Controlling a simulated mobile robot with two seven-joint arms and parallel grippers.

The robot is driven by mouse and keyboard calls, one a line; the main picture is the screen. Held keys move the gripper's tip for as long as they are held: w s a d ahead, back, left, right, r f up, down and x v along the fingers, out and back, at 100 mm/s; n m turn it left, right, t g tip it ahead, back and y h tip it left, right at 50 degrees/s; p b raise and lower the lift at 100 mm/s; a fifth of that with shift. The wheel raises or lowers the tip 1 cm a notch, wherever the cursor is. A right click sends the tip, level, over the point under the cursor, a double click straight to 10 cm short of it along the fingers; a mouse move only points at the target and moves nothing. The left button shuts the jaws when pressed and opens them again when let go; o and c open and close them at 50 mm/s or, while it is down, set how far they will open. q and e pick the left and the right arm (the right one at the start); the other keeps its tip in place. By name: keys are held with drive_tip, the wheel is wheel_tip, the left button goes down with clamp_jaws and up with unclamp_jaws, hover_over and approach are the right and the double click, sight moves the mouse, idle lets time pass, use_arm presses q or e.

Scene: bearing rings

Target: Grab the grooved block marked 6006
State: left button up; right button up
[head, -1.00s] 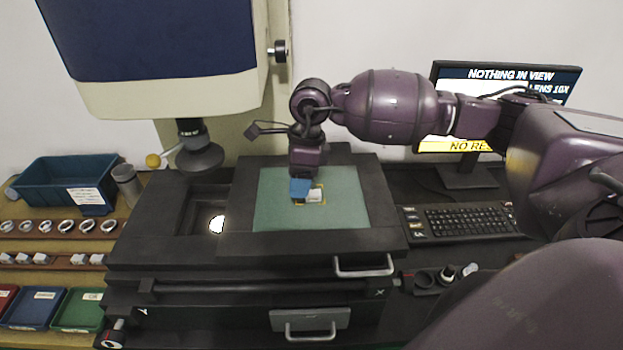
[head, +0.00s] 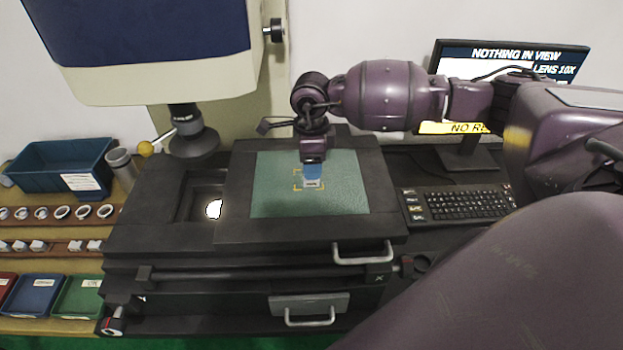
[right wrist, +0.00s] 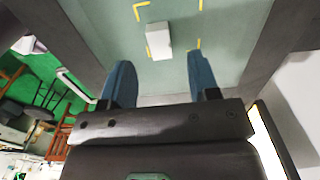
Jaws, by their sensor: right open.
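A small pale block (head: 312,184) lies on the green mat of the stage, inside yellow corner marks. No number can be read on it. The right wrist view also shows the block (right wrist: 158,40), whole and plain on top. My right gripper (head: 313,173) points down over the block, and its blue fingers hide part of it in the head view. In the right wrist view the gripper's fingers (right wrist: 160,62) are spread wide, with nothing between the tips; the block shows beyond them, roughly centred. My left gripper is not in view.
The black stage (head: 232,190) carries the green mat (head: 345,200). The large machine head (head: 160,50) with its dark lens (head: 193,140) overhangs at left. A keyboard (head: 465,203) and a monitor (head: 540,60) stand at right. Racks of rings (head: 62,213) and blocks are at far left.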

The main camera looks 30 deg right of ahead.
wheel_tip(320, 180, down, 4)
drive_tip(key=shift+f+p, duration=0.2)
drive_tip(key=shift+p, duration=0.1)
drive_tip(key=shift+c, duration=0.3)
clamp_jaws()
